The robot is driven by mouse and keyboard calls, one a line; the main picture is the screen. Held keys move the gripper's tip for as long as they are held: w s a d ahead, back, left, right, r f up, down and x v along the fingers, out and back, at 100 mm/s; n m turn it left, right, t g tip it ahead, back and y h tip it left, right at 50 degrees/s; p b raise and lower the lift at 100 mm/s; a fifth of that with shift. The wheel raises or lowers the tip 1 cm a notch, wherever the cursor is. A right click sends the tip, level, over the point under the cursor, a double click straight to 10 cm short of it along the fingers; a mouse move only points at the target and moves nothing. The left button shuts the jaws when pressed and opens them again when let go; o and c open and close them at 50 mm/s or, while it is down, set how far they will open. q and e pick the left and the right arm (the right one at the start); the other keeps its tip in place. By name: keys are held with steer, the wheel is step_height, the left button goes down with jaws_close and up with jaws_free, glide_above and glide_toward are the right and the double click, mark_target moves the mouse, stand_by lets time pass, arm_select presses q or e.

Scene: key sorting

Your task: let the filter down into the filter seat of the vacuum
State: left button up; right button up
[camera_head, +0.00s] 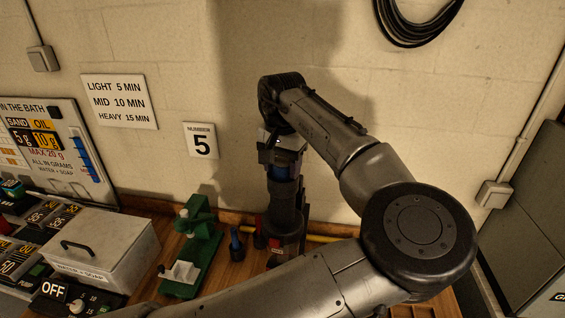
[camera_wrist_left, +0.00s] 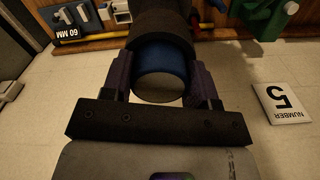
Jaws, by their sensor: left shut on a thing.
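My left gripper (camera_head: 282,158) points down and is shut on the filter, a round piece with a blue band (camera_head: 281,172). In the left wrist view the two fingers of the gripper (camera_wrist_left: 162,72) press on either side of the blue band (camera_wrist_left: 163,56). The vacuum (camera_head: 287,220), a dark upright cylinder with a red mark low down, stands directly below the filter. Its black round body also shows in the left wrist view (camera_wrist_left: 160,25). The filter looks upright and in line with it. I cannot tell how deep the filter sits, as the seat is hidden. My right gripper is not in view.
A green stand (camera_head: 196,250) and a small blue-tipped piece (camera_head: 236,245) stand left of the vacuum. A grey lidded box (camera_head: 100,248) is farther left. The wall with the number 5 sign (camera_head: 201,141) is close behind. A yellow bar (camera_head: 323,238) runs along the wall to the right.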

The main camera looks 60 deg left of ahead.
mark_target(282, 162)
arm_select(q)
steer(key=o, duration=0.6)
steer(key=shift+a+f, duration=0.1)
steer(key=shift+f, duration=0.6)
steer(key=o, duration=0.3)
steer(key=shift+w, duration=0.1)
step_height(282, 162, up, 14)
steer(key=b, duration=0.2)
steer(key=shift+f, duration=0.2)
